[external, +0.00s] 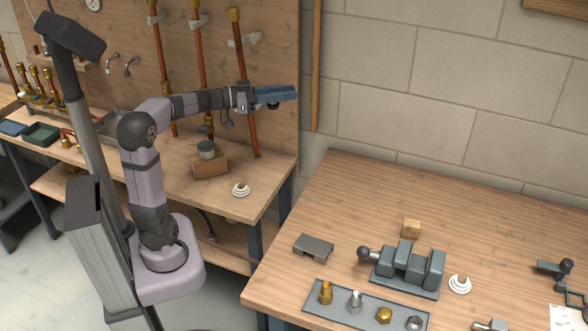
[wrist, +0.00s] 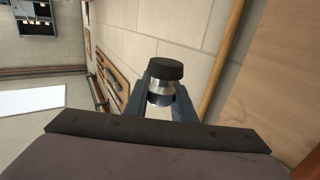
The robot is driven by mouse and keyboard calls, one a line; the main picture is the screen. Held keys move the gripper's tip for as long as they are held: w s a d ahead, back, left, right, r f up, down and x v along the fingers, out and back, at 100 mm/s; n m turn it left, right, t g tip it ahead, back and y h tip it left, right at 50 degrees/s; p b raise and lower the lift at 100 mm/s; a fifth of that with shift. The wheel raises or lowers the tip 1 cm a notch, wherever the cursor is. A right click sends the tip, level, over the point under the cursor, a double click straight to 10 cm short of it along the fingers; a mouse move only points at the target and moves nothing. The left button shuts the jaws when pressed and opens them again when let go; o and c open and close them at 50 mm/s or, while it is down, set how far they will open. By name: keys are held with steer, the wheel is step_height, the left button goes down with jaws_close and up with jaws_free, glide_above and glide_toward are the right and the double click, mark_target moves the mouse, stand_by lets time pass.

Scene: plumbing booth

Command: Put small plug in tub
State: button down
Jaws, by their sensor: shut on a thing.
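My gripper (external: 284,95) is raised over the gap between the two benches, its blue fingers pointing right. It is shut on a small plug with a black cap and silver body, which shows between the fingertips in the wrist view (wrist: 165,71). In the external view only a dark bit of the plug (external: 272,106) shows below the fingers. A dark green open tub (external: 42,139) stands on the left bench, far to the left behind my arm. My gripper is well away from it. The inside of the tub is too small to make out.
Copper pipes (external: 243,85) stand against the wood panel behind my arm. A round tin (external: 206,149) sits on a brown block (external: 210,167) on the left bench. The right bench holds a grey vise (external: 408,268) and a tray of fittings (external: 338,312); its back left is clear.

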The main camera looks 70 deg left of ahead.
steer(key=s+a+f+n+y, duration=0.1)
steer(key=s+a+y, duration=0.1)
steer(key=s+a, duration=0.65)
steer(key=n+y+p, duration=0.4)
steer(key=y+p, duration=0.1)
steer(key=y, duration=0.1)
glide_above(207, 150)
steer(key=w+a, duration=0.4)
step_height(207, 150, down, 8)
steer(key=shift+f, duration=5.2)
steer(key=shift+f+b, duration=0.2)
steer(key=shift+b, duration=0.15)
steer(key=c, duration=1.5)
jaws_free()
steer(key=shift+r, duration=0.1)
